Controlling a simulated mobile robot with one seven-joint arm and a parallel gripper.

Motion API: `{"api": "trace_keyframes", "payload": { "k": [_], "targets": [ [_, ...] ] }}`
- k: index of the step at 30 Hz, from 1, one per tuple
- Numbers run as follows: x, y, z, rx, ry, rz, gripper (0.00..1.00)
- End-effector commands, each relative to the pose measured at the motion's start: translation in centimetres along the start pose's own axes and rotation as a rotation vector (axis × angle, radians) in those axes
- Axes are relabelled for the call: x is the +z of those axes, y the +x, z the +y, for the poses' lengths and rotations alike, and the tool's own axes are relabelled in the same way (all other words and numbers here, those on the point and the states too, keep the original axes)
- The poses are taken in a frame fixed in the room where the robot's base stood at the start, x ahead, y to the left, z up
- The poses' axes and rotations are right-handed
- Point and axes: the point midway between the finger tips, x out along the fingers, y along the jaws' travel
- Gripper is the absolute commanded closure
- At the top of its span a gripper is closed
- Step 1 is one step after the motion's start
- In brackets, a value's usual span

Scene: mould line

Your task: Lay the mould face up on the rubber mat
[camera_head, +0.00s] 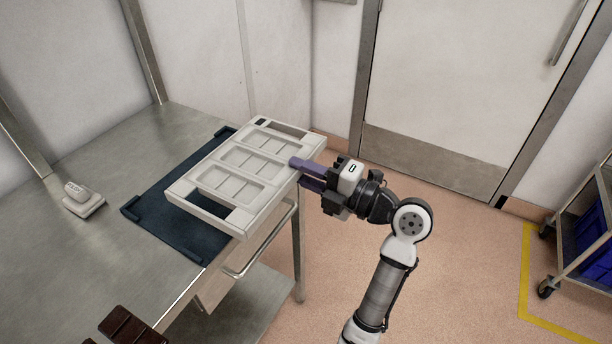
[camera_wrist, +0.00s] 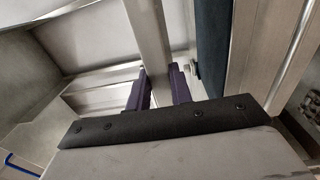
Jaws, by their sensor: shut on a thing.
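The mould (camera_head: 250,164) is a pale, off-white tray-like frame with several shallow rectangular cavities facing up in the head view. My gripper (camera_head: 297,168) is shut on its right side edge with purple fingers. In the wrist view the fingers (camera_wrist: 161,90) close around a pale strip, which looks like the mould's edge. The rubber mat (camera_head: 160,212) is dark blue and lies on the steel bench. The mould is above the mat, shifted to the right of it and overhanging the bench's front edge. It looks roughly level. Its right part of the mat is hidden, and I cannot tell whether they touch.
The steel bench (camera_head: 65,262) has free room left of the mat. A small pale block-like object (camera_head: 82,200) stands there. A dark brown moulded piece (camera_head: 130,327) lies at the near edge. A trolley with blue crates (camera_head: 590,240) stands far right. A door (camera_head: 460,90) is behind.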

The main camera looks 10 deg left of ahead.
Motion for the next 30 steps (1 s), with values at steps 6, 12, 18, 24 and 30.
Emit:
{"api": "trace_keyframes", "payload": {
  "k": [6, 12, 18, 24, 30],
  "targets": [
    [0.1, 0.2, -0.1, 0.002, 0.000, 0.010, 1.00],
    [0.1, 0.2, -1.0, 0.002, 0.001, 0.010, 1.00],
    [0.1, 0.1, -2.6, 0.001, 0.002, 0.010, 1.00],
    [0.0, 0.0, -4.2, 0.001, 0.002, 0.010, 1.00],
    [0.1, 0.0, -5.8, 0.001, 0.002, 0.010, 1.00]
  ]
}}
